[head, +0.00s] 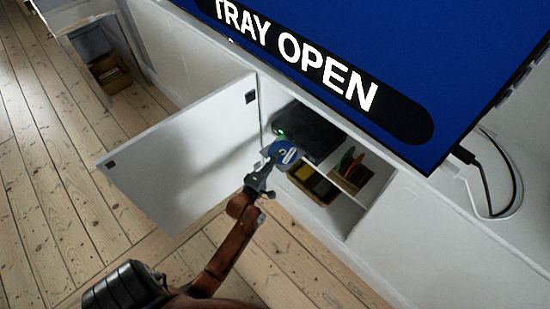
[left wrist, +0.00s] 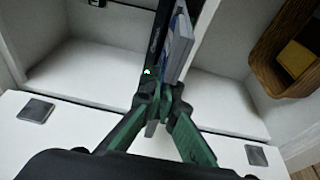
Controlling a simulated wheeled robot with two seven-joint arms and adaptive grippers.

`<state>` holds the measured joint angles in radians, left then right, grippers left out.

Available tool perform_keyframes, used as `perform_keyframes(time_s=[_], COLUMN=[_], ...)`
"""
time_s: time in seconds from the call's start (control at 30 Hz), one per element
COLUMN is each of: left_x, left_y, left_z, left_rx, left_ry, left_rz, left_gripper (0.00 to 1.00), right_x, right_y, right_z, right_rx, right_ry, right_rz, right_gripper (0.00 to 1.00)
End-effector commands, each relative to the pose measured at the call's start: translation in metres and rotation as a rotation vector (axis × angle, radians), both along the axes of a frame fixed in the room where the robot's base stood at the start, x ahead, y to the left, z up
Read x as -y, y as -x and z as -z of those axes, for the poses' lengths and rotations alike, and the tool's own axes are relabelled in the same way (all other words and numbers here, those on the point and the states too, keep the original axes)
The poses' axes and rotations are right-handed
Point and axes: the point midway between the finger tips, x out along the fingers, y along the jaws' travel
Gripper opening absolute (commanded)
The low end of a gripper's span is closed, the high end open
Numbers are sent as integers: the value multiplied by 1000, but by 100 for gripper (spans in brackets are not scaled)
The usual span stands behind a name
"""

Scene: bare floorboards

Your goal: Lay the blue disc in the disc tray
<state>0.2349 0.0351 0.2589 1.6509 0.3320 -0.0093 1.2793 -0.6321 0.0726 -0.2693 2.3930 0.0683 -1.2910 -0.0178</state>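The blue disc (head: 284,154) with a white label shows in front of the open cabinet in the head view. My left gripper (head: 268,170) is shut on its near edge. In the left wrist view the disc (left wrist: 179,48) is seen nearly edge-on, pinched between the closed fingertips (left wrist: 166,92). The black player (head: 312,132), with a green light, sits on the cabinet's upper shelf, just behind the disc. It also shows as a dark strip in the left wrist view (left wrist: 154,45). I cannot make out the disc tray clearly; the disc and gripper cover that area. My right gripper is not in view.
The white cabinet door (head: 180,155) stands open to the left of my left arm. A wooden box (head: 350,176) and a yellow-filled basket (head: 314,186) are beside and below the player. A large screen (head: 400,50) above reads "TRAY OPEN". Floorboards in front are bare.

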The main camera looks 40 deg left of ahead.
Motion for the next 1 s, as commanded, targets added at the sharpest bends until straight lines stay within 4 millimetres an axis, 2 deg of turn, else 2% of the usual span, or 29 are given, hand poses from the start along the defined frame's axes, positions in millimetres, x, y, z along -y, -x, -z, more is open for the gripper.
perform_keyframes(time_s=[0.4,0.73,0.93,1.0], left_x=[0,0,0,0], left_y=[0,0,0,0], left_z=[0,0,0,0], left_rx=[0,0,0,0], left_ry=[0,0,0,0], left_rz=[0,0,0,0], left_gripper=[0,23,25,29], right_x=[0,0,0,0], right_y=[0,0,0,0], right_z=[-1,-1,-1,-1], right_rx=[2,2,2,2], right_ry=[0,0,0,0], right_rz=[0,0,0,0], right_gripper=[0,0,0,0])
